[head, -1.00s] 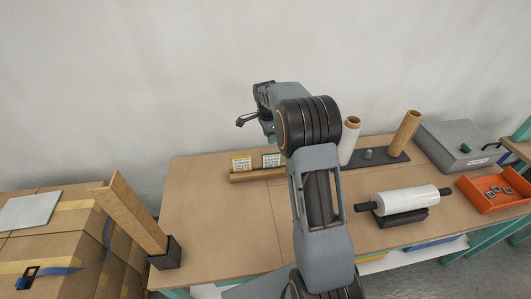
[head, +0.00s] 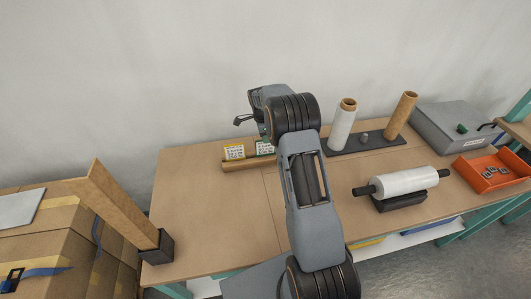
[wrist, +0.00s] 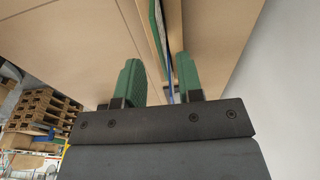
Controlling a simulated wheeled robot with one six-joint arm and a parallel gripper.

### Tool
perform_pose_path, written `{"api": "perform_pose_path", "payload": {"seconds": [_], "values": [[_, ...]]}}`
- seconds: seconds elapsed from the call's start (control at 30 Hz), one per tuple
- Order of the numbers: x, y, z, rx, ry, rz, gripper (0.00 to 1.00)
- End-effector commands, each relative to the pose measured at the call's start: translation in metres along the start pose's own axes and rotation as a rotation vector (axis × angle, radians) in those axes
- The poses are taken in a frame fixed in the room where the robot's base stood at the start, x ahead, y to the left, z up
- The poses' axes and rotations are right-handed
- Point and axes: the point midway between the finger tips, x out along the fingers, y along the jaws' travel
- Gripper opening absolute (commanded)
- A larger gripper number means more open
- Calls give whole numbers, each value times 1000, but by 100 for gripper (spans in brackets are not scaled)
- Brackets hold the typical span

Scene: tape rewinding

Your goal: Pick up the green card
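The green card (head: 265,148) stands upright in a long wooden holder (head: 249,164) at the back of the workbench in the head view. My arm partly covers its right side. In the wrist view, a green edge (wrist: 157,36) that looks like the card shows beside the wooden strips, ahead of my gripper. My gripper (wrist: 158,72) is open, with its two green finger pads apart and nothing clearly held between them. In the head view my arm's end hangs above and close to the card; the fingers are mostly hidden there.
Upright rolls (head: 341,127) stand on a dark base to the right. A film roll (head: 403,183), a grey box (head: 456,125) and an orange tray (head: 492,173) lie further right. The bench's left part is clear.

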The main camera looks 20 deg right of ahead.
Motion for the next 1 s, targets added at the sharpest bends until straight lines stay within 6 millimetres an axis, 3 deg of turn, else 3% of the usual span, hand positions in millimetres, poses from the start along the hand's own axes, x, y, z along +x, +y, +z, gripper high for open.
{"api": "perform_pose_path", "payload": {"seconds": [0.4, 1.0], "values": [[49, -2, 5, 2, 0, 2, 34], [50, -2, 5, 2, 0, 1, 34]]}}
